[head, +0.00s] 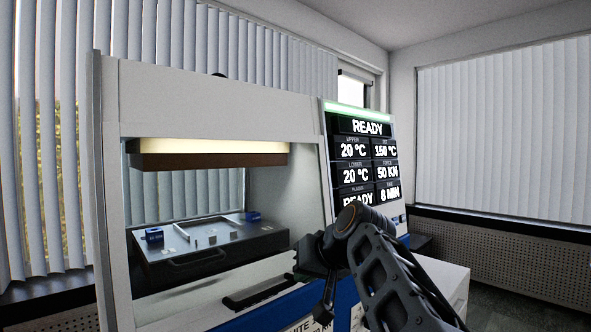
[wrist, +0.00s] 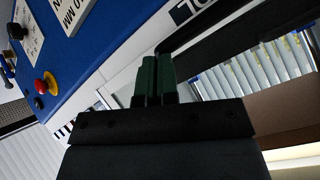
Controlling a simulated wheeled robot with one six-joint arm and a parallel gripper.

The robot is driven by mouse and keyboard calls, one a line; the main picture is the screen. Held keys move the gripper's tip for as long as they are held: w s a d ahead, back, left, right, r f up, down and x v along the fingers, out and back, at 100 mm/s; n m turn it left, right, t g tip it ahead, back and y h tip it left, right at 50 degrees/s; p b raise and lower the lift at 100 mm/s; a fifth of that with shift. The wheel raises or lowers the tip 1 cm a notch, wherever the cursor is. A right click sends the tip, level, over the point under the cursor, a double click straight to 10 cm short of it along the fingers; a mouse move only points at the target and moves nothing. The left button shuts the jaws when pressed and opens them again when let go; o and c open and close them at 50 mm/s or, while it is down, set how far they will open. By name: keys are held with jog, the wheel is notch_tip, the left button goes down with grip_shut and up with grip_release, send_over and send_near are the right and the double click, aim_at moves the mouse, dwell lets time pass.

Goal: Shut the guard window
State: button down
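The press (head: 211,96) stands in front of me with its front opening uncovered. A long black handle (head: 258,293) lies low along the opening's bottom edge, where the guard window appears to be lowered; its clear pane is hard to make out. My gripper (head: 309,262) is to the right of this handle, partly hidden by my own arm. In the wrist view its two green fingers (wrist: 155,60) are together with only a thin dark line between them. A black bar (wrist: 203,24) runs past the tips; I cannot tell whether they touch it.
A dark tray (head: 212,262) with small blue parts sits inside the press, under the heated upper plate (head: 210,158). A screen (head: 361,150) on the right reads READY. A red button (wrist: 46,82) sits on the blue front panel.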

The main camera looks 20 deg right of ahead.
jog(key=s+d+r+p, duration=0.35)
jog(key=s+r, duration=0.35)
jog(key=r, duration=0.4)
notch_tip(320, 180, down, 16)
jog(key=d+r+m+g+h+p, duration=0.1)
jog(key=d+m+g+h+p, duration=0.1)
jog(key=m+g+h, duration=0.1)
jog(key=s+a+f+n+g+p, duration=0.2)
jog(key=s+a+f+n+p, duration=0.3)
jog(key=a+f, duration=0.6)
jog(key=shift+s+a+g+p, duration=0.4)
jog(key=shift+s+p, duration=0.05)
jog(key=shift+s, duration=0.35)
jog(key=shift+f, duration=0.1)
